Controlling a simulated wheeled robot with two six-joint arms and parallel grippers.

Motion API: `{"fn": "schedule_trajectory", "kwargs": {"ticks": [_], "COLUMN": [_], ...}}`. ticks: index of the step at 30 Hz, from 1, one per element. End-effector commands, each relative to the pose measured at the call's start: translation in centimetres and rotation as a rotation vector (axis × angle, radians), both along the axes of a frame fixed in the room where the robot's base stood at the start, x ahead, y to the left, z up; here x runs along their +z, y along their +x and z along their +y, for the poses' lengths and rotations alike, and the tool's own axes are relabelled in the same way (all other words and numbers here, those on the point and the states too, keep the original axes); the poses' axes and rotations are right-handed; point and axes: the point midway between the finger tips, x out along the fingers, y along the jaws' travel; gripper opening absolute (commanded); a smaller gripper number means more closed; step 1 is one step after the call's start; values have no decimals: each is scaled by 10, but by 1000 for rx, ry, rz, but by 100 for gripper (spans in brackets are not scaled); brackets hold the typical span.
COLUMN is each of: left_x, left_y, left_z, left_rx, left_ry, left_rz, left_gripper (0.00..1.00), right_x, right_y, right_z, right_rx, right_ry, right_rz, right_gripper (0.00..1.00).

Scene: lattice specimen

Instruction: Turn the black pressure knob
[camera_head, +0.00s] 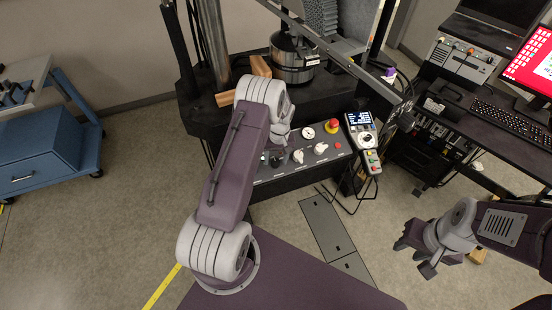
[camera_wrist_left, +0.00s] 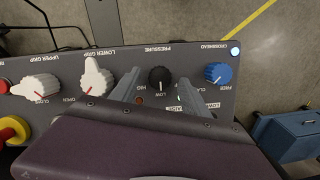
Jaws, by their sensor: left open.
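The black pressure knob (camera_wrist_left: 160,78) stands on the grey control panel (camera_wrist_left: 215,55) in the left wrist view, with a white pointer line and PRESSURE, LOW and HIGH printed around it. My left gripper (camera_wrist_left: 159,84) is open, with one finger on each side of the knob. A gap shows between each finger and the knob, and I cannot tell how deep the fingertips reach. In the head view my left arm hides much of this panel end. My right gripper (camera_head: 414,258) hangs at the lower right, open and empty, far from the panel.
A blue knob (camera_wrist_left: 218,73) and a white knob (camera_wrist_left: 96,77) flank the black one. Another white knob (camera_wrist_left: 38,87) and a red emergency button (camera_head: 331,126) are further along. A handheld controller (camera_head: 364,138) hangs at the panel's right end.

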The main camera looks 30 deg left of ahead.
Motion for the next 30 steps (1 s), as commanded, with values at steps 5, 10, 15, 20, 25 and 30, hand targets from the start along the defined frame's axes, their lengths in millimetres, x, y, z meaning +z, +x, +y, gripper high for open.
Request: {"fn": "schedule_trajectory", "kwargs": {"ticks": [5, 10, 15, 20, 25, 30], "left_x": [-6, -6, -5, -5, -5, -6], "left_y": [0, 0, 0, 0, 0, -1], "left_z": [1, 0, 0, 0, 1, 2], "left_rx": [0, 0, 0, 4, 43, 139], "left_ry": [0, 0, 0, -1, -8, -24], "left_rz": [0, 0, 0, -1, -9, -28], "left_gripper": [54, 46, 0, 0, 0, 0], "right_x": [1, 0, 0, 0, -1, -4], "right_y": [0, 0, 0, 0, 0, 0], "right_z": [0, 0, 0, 0, 0, 0], "right_rx": [0, 0, 0, 0, 0, 0], "right_ry": [0, 0, 0, 0, 0, 0], "right_rz": [0, 0, 0, 0, 0, 0], "right_gripper": [36, 36, 36, 36, 36, 36]}}
